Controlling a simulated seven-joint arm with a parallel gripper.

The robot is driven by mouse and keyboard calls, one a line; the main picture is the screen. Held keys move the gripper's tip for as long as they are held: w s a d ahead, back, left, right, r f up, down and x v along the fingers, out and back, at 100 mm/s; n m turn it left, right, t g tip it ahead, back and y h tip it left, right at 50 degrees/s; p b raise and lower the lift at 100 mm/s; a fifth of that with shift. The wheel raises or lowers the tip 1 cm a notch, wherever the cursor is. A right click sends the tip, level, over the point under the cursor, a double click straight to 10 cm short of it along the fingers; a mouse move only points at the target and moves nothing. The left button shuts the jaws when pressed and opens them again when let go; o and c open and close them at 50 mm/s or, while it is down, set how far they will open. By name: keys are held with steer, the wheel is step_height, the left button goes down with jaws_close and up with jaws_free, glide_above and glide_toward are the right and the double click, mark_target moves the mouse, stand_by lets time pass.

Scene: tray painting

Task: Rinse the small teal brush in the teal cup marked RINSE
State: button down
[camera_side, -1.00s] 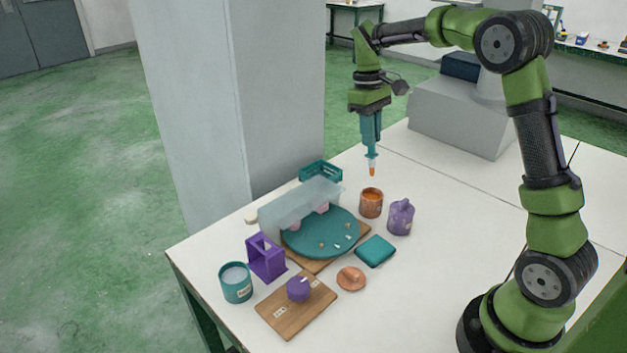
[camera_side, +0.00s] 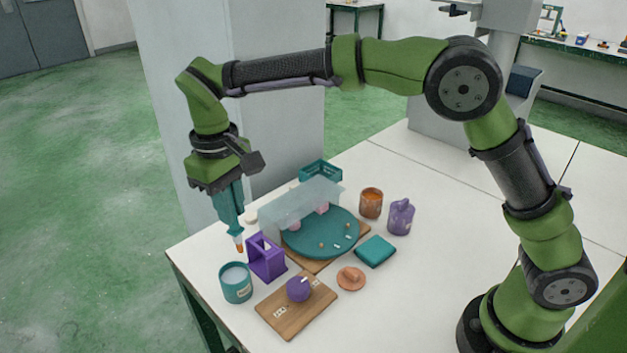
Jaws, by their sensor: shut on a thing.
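My gripper (camera_side: 229,207) is shut on the small teal brush (camera_side: 236,233), which points down with an orange-coloured tip. The brush hangs in the air just above the teal cup (camera_side: 237,288), its tip over the back of the cup's opening and apart from it. The cup stands at the table's left front edge, has a pale label on its side and holds whitish liquid. The label is too small to read. Most of the brush handle is hidden between the fingers.
A purple holder (camera_side: 266,262) stands close right of the cup. A wooden board with a purple knob (camera_side: 298,289) lies in front. A teal turntable (camera_side: 322,240) under a clear guard, an orange-brown cup (camera_side: 371,203), a purple jug (camera_side: 400,217) and a teal pad (camera_side: 375,251) stand further right.

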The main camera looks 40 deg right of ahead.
step_height(320, 180, down, 8)
steer(key=a+m, duration=0.1)
steer(key=m, duration=0.1)
steer(key=shift+a+m, duration=0.3)
steer(key=shift+a, duration=0.1)
stand_by(0.5)
steer(key=shift+w, duration=0.25)
stand_by(0.7)
